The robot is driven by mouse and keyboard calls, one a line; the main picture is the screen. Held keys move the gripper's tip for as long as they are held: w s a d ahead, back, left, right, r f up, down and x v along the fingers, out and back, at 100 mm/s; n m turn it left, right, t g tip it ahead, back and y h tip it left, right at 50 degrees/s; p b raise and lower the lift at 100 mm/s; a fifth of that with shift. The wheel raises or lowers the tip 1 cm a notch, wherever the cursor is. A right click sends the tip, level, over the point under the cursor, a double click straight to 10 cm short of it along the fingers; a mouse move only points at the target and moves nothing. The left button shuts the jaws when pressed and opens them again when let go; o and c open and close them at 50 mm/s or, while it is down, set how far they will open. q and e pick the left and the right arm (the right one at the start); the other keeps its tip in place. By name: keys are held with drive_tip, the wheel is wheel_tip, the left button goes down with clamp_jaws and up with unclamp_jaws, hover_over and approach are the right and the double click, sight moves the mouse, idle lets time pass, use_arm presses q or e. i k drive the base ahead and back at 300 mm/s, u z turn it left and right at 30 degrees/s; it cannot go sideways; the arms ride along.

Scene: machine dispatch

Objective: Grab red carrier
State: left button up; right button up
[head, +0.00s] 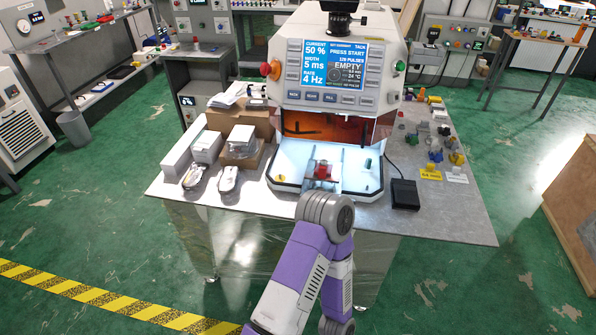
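A small red piece (322,172), which looks like the red carrier, is on or just above the lit white tray (292,187) at the front of the machine. The wrist hides part of this spot, and I cannot tell if the fingers touch the piece. My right gripper is not in view.
The machine (335,45) stands right behind the tray; its screen reads "EMPTY" and "PRESS START". A small green piece (368,163) is at the tray's right. Boxes (240,140) stand left on the table, a black pedal (405,194) right, and several coloured parts (436,155) farther right.

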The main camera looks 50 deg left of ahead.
sight(323, 169)
drive_tip(key=u, duration=1.7)
